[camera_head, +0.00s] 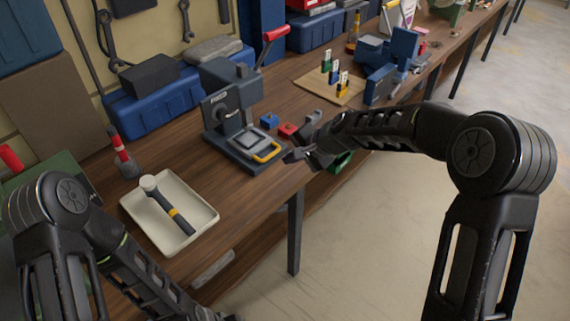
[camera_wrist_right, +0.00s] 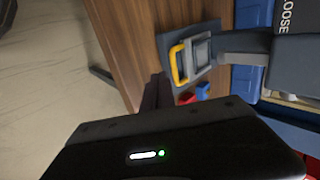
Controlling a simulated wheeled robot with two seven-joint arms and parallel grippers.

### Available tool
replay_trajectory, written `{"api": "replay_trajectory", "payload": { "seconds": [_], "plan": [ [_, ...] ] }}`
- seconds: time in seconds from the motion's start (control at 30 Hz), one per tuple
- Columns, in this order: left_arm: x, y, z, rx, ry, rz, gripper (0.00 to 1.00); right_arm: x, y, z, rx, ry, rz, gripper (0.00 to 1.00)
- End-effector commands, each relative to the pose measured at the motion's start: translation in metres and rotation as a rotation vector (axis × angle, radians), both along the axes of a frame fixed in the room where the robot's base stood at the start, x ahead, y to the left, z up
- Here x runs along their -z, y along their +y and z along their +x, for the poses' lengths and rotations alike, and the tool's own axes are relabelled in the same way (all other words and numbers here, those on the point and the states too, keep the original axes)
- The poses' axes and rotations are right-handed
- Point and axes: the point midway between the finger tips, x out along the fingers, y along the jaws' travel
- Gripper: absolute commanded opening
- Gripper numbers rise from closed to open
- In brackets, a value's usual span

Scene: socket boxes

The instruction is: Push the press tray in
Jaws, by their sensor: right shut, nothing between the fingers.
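A dark grey bench press (camera_head: 226,100) with a red-gripped lever stands on the wooden bench. Its press tray (camera_head: 250,141) extends out at the front, toward the bench edge, with a yellow handle (camera_head: 268,155) on its outer end. In the right wrist view the tray's yellow handle (camera_wrist_right: 176,66) and the press column (camera_wrist_right: 245,42) show. My right gripper (camera_head: 290,157) is shut and empty, just to the right of the yellow handle. It looks apart from the handle, though contact is hard to judge. My left arm shows at lower left; its gripper is out of frame.
A blue block (camera_head: 269,121) and a red block (camera_head: 287,130) lie right of the press. A cream tray (camera_head: 128,208) with a hammer (camera_head: 166,203) stands left of it. A board (camera_head: 315,88) with small coloured pieces and blue boxes (camera_head: 145,109) stand further back.

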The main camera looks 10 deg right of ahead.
Motion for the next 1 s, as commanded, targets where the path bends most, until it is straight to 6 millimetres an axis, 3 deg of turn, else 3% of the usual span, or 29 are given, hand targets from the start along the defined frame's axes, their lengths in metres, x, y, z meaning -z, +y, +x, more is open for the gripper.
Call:
{"api": "replay_trajectory", "payload": {
  "seconds": [0.2,0.4,1.0],
  "plan": [
    [0.007,0.0,0.002,-0.002,-0.005,0.0,0.0,-0.035,-0.02,-0.024,-0.002,-0.001,-0.001,0.0],
    [0.008,0.0,0.002,0.0,-0.004,-0.001,0.0,-0.052,-0.03,-0.036,-0.001,0.001,0.0,0.0],
    [0.008,0.0,0.002,-0.001,-0.005,-0.001,0.0,-0.055,-0.032,-0.036,-0.009,-0.008,-0.009,0.0]
  ]
}}
